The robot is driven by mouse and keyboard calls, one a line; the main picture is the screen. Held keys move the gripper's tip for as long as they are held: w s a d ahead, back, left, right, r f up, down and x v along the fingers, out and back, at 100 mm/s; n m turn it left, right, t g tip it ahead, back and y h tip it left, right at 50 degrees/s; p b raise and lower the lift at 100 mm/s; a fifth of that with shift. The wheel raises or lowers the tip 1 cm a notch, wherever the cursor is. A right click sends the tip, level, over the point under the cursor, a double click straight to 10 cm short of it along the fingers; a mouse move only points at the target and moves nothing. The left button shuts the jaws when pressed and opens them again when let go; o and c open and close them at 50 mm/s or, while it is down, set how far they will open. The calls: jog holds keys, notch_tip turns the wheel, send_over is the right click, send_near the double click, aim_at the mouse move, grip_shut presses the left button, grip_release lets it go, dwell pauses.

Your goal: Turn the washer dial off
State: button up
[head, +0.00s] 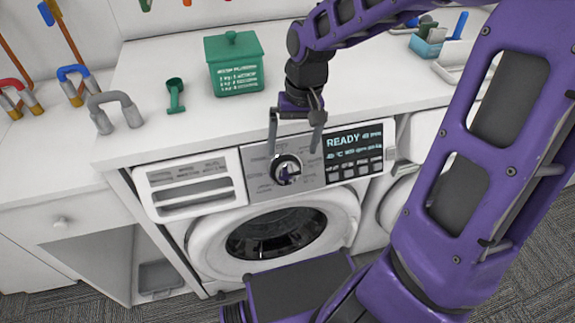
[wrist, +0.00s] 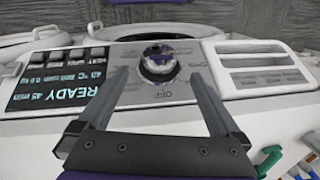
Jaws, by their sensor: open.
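The washer dial (head: 287,169) is a round dark and silver knob in the middle of the washer's front panel. In the wrist view the dial (wrist: 159,62) is just beyond the fingertips, centred between them, with an "OFF" mark on the panel on the near side. My gripper (head: 294,148) is open, its fingers pointing down at the panel just above the dial. In the wrist view my gripper (wrist: 160,75) holds nothing. The display (head: 356,142) reads "READY". I cannot tell which mark the dial points to.
The washer's round door (head: 274,232) lies below the panel, and the detergent drawer (head: 190,184) is left of the dial. A green box (head: 234,64), a green scoop (head: 175,95) and a grey horseshoe-shaped object (head: 115,111) stand on the white counter (head: 150,57).

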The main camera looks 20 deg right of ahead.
aim_at(289, 167)
jog(key=f, duration=0.5)
jog(key=a+f+b, duration=0.1)
jog(key=f, duration=0.2)
jog(key=shift+f, duration=0.2)
jog(key=shift+w, duration=0.1)
jog(key=c, duration=1.3)
jog(key=shift+o, duration=0.2)
